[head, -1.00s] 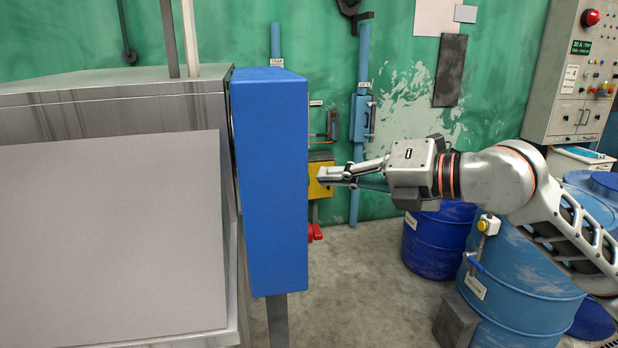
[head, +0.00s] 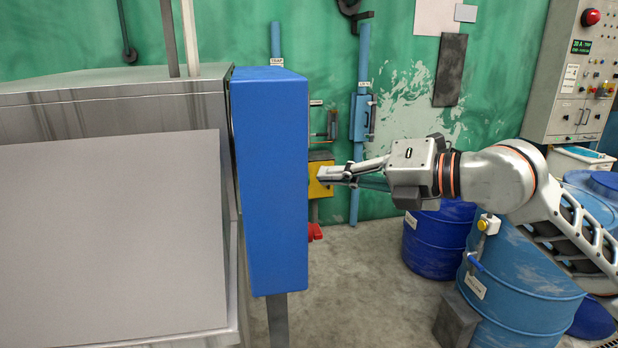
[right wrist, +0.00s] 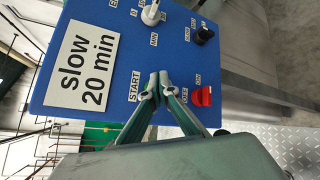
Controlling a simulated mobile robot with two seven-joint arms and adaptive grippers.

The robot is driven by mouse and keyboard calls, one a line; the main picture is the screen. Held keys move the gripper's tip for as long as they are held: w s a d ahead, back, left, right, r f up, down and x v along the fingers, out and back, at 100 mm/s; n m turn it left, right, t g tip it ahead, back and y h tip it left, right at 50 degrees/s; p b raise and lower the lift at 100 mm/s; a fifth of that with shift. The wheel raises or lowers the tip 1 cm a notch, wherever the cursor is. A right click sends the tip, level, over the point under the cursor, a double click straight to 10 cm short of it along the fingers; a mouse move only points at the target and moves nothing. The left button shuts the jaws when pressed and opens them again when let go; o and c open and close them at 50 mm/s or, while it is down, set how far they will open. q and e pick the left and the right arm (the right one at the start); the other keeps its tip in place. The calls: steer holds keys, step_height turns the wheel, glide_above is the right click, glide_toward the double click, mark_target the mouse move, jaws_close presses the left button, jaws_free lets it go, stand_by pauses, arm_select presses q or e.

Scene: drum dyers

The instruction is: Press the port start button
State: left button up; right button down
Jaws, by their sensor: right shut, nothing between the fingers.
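The blue control box (head: 270,185) stands on a post left of centre in the head view, with its edge and side towards me. Its blue panel (right wrist: 118,52) fills much of the right wrist view, with a START label (right wrist: 134,86). My right gripper (head: 320,173) reaches in from the right, its fingers shut and empty. In the right wrist view its fingertips (right wrist: 159,78) are together right beside the START label. The start button itself is not visible there; the fingertips may cover it. I cannot tell whether they touch the panel. My left gripper is not in view.
The panel also has a red OFF/ON switch (right wrist: 202,95), a white knob (right wrist: 151,12), a black knob (right wrist: 203,36) and a "slow 20 min" sign (right wrist: 82,64). A steel machine (head: 110,110) stands left of the box. Blue drums (head: 438,240) stand below my right arm.

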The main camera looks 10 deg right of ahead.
steer(key=shift+a, duration=0.1)
steer(key=shift+a, duration=0.35)
steer(key=shift+s+a, duration=0.1)
steer(key=shift+a, duration=0.4)
stand_by(0.8)
stand_by(0.3)
steer(key=shift+d+b, duration=0.55)
steer(key=shift+d, duration=0.35)
steer(key=d+b, duration=0.2)
steer(key=d, duration=0.3)
